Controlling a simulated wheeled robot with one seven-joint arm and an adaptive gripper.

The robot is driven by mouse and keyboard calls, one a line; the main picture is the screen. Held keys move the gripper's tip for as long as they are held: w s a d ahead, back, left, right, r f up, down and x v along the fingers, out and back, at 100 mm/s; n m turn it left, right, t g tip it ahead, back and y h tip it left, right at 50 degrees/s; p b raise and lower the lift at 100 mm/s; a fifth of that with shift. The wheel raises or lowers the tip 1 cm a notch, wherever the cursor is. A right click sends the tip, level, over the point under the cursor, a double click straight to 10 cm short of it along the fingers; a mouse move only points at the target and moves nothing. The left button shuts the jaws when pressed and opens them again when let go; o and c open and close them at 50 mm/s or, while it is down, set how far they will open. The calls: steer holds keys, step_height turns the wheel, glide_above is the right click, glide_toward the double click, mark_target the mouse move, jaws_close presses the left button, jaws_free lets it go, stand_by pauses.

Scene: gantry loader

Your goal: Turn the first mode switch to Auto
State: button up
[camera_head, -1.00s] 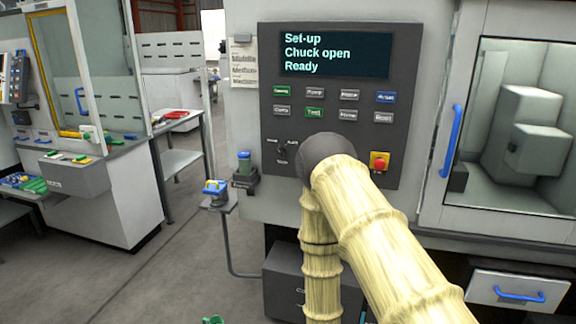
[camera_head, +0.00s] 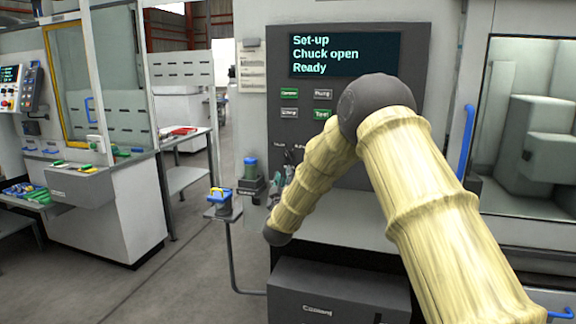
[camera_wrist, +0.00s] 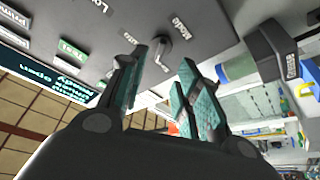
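The display (camera_head: 343,54) reads "Set-up, Chuck open, Ready".
Labelled buttons, including a green "Test" button (camera_head: 322,114), sit above the switch. A holder with a blue-topped item (camera_head: 250,168) and a small shelf (camera_head: 222,212) are left of the panel. A machine door with a blue handle (camera_head: 467,142) is at right.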

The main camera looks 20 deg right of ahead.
mark_target(289, 158)
steer(key=p+x, duration=0.1)
steer(key=x, duration=0.9)
steer(key=shift+f+p, duration=0.1)
steer(key=shift+p, duration=0.25)
jaws_close()
